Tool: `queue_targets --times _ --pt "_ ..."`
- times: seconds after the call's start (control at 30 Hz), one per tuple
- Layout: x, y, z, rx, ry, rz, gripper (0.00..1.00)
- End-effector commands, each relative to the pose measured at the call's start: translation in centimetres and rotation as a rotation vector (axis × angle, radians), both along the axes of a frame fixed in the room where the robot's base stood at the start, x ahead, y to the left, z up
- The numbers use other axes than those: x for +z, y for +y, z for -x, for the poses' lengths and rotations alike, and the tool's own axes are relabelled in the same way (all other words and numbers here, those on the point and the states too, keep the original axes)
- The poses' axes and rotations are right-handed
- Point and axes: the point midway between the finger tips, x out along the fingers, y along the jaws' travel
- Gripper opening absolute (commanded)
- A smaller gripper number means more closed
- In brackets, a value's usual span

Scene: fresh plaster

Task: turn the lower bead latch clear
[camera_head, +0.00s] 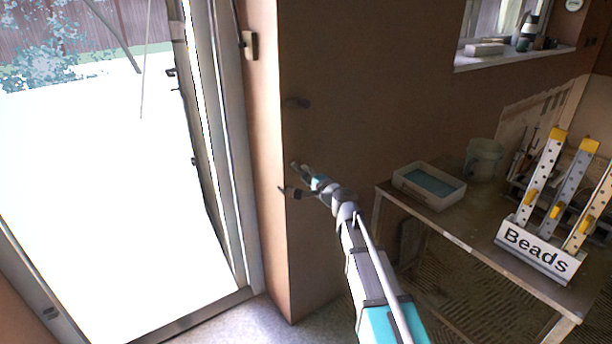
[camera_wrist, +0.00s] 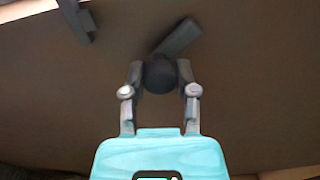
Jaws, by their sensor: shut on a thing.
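My gripper (camera_head: 294,180) reaches to the brown wall corner left of the middle in the head view. In the wrist view, the two fingers of my gripper (camera_wrist: 160,82) are shut on the dark round knob of the lower bead latch (camera_wrist: 178,38), one finger on each side. A short dark bar runs from the knob up and to the right. In the head view my fingers and the lower latch overlap, so the latch's own angle is hard to tell there.
A bright glazed door frame (camera_head: 215,140) stands left of the wall corner. On the right, a bench (camera_head: 470,245) carries a tray (camera_head: 429,186), a bucket (camera_head: 484,158) and a "Beads" rack (camera_head: 540,250) with perforated strips. Another dark bracket (camera_wrist: 75,20) shows in the wrist view.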

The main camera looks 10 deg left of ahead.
Motion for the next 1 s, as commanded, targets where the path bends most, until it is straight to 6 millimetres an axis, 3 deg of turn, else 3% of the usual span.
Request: queue_targets --times 0.6,1.0 --pt "-0.04 0.01 -0.1 -0.001 0.354 -0.423 0.0" --pt "-0.04 0.02 -0.09 -0.001 0.453 -0.541 0.0"
